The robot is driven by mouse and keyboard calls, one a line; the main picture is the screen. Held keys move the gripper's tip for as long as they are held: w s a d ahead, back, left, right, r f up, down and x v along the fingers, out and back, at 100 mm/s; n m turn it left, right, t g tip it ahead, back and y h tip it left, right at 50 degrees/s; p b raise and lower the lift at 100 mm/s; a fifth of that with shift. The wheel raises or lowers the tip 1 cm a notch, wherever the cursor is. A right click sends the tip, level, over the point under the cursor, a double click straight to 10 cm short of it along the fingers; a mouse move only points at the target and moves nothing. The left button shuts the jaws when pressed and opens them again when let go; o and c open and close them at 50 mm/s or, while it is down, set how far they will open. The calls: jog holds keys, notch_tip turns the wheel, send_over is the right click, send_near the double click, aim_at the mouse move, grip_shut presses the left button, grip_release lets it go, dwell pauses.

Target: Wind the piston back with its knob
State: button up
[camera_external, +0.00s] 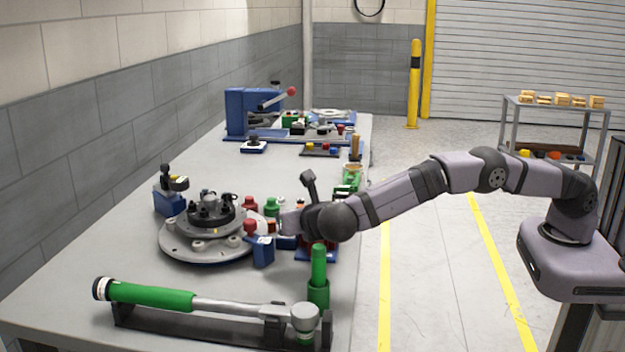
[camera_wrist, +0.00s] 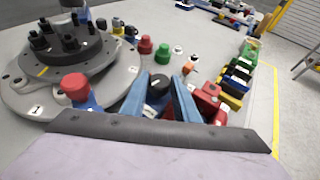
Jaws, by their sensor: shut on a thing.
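My gripper (camera_external: 284,222) is low over the bench, at the right edge of the round grey chassis plate. In the wrist view its two blue fingers (camera_wrist: 160,80) stand on either side of a dark round knob (camera_wrist: 158,86) and are shut on it. In the external view my gripper and wrist hide the knob. I cannot make out the piston in either view. A red knob (camera_wrist: 76,86) on a blue block stands left of the fingers, apart from them; the blue block (camera_external: 263,250) also shows in the external view.
The grey round plate (camera_external: 190,249) carries a black hub (camera_external: 211,213) with upright studs. Red and green caps (camera_wrist: 162,53) stand just beyond the fingers. Red blocks (camera_wrist: 207,100) sit close on the right. A green-handled torque wrench (camera_external: 150,295) lies across the front.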

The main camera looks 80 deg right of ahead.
jog(key=shift+w+r, duration=0.1)
jog(key=shift+r, duration=0.05)
jog(key=o, duration=1.1)
jog(key=shift+c, duration=0.2)
jog(key=shift+b+v, duration=0.65)
jog(key=shift+v, duration=3)
jog(key=shift+d, duration=0.1)
